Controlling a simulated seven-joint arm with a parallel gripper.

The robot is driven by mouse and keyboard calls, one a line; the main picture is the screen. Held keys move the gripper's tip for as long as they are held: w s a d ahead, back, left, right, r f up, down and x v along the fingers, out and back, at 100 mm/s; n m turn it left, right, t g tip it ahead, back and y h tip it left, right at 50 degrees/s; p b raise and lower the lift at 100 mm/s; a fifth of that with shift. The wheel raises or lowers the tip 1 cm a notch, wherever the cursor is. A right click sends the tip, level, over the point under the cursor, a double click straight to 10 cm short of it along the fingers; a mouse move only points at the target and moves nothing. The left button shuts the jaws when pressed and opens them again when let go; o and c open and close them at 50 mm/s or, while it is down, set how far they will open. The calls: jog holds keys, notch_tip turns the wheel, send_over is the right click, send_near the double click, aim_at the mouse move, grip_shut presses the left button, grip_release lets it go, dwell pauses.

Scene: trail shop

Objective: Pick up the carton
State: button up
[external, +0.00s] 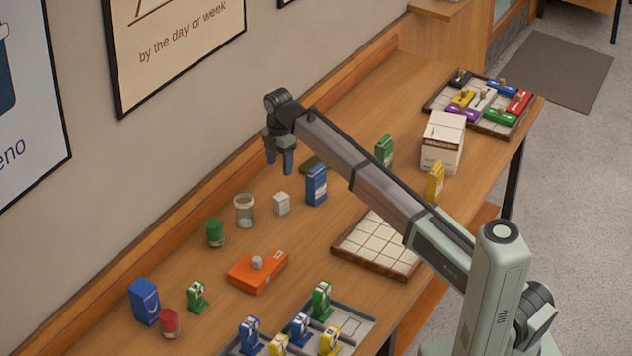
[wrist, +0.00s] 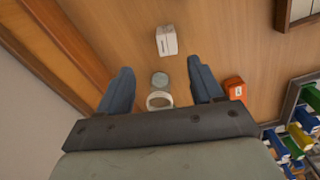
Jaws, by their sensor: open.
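A small white carton (external: 281,204) stands upright on the wooden table, between a glass jar (external: 244,210) and a blue box (external: 316,185). In the wrist view the white carton (wrist: 166,40) is at top centre, beyond the jar (wrist: 160,95), with dark print on one side. A larger white carton (external: 442,142) stands farther right, by the back tray. My gripper (external: 279,165) is open and empty, pointing down, high above the table near the wall. Its two fingers also show in the wrist view (wrist: 160,68), spread to either side of the jar and apart from the small carton.
A tiled tray (external: 345,248) is at the table's right edge. A back tray (external: 520,119) holds several coloured items. A dark green item partly shows behind the blue box.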

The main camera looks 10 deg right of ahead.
aim_at(280, 196)
jog(key=f, duration=0.8)
jog(key=shift+s+a+f, duration=0.3)
jog(key=shift+s+f, duration=0.05)
jog(key=shift+s+d+f, duration=0.1)
jog(key=shift+s+f, duration=0.05)
jog(key=shift+f, duration=1.15)
jog(key=shift+s+d+f, duration=0.1)
jog(key=shift+s+f, duration=0.05)
jog(key=shift+f, duration=1.1)
jog(key=c, duration=1.1)
